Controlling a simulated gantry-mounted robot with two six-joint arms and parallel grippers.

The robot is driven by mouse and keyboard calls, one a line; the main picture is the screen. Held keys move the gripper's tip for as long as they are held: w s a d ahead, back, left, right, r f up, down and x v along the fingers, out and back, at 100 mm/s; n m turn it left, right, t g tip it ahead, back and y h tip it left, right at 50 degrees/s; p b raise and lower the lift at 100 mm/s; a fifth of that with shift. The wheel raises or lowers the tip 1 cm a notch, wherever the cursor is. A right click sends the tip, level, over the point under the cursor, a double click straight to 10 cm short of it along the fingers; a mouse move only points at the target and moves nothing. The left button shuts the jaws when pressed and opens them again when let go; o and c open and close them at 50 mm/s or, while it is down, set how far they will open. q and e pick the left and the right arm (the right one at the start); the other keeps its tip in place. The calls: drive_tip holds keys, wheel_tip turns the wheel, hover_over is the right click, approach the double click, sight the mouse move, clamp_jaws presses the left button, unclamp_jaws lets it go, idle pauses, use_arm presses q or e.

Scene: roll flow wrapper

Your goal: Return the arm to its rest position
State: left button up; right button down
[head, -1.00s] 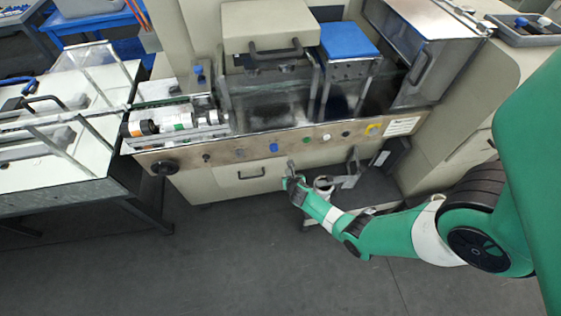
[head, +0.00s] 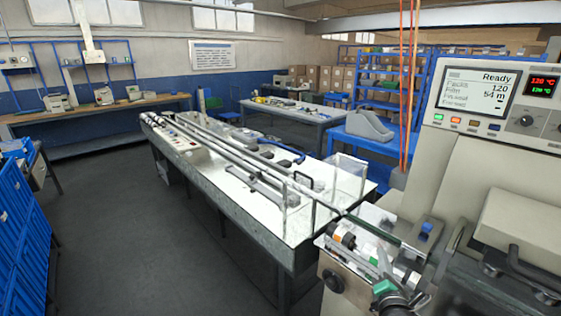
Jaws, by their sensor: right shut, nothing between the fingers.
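My right gripper (head: 385,262) shows at the bottom right of the head view, in front of the wrapping machine's left end. Its green and dark wrist is just below it, cut by the lower edge. The fingers are small and partly blend with the machine, but they look shut and empty. The rest of my right arm is out of view. My left gripper is not in view.
The machine's screen (head: 475,93) reads Ready. A long white table (head: 270,215) with rails runs back from the machine. Blue crates (head: 25,240) stand at the left, and workbenches (head: 95,112) line the far wall. The grey floor (head: 150,255) between is clear.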

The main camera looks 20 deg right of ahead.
drive_tip(key=s+a+r+m+t+y, duration=0.1)
drive_tip(key=a+r+m+t, duration=0.1)
drive_tip(key=a+r, duration=0.5)
drive_tip(key=s+a+r+m+t+y, duration=0.1)
drive_tip(key=a+r+m+t, duration=0.15)
drive_tip(key=r, duration=0.95)
drive_tip(key=s+a+r+m+t+y, duration=0.1)
drive_tip(key=s+a+r+m+t, duration=0.2)
drive_tip(key=r, duration=0.6)
drive_tip(key=s+a+r+m+t+y, duration=0.5)
drive_tip(key=s+a+r+m+y, duration=0.3)
drive_tip(key=s+r+m, duration=0.5)
wheel_tip(320, 180, up, 35)
drive_tip(key=s+p, duration=0.1)
drive_tip(key=p, duration=3.3)
drive_tip(key=shift+a+m+h, duration=0.3)
drive_tip(key=shift+a+m, duration=0.05)
drive_tip(key=shift+a, duration=0.1)
drive_tip(key=shift+d+h, duration=0.1)
drive_tip(key=shift+h, duration=0.2)
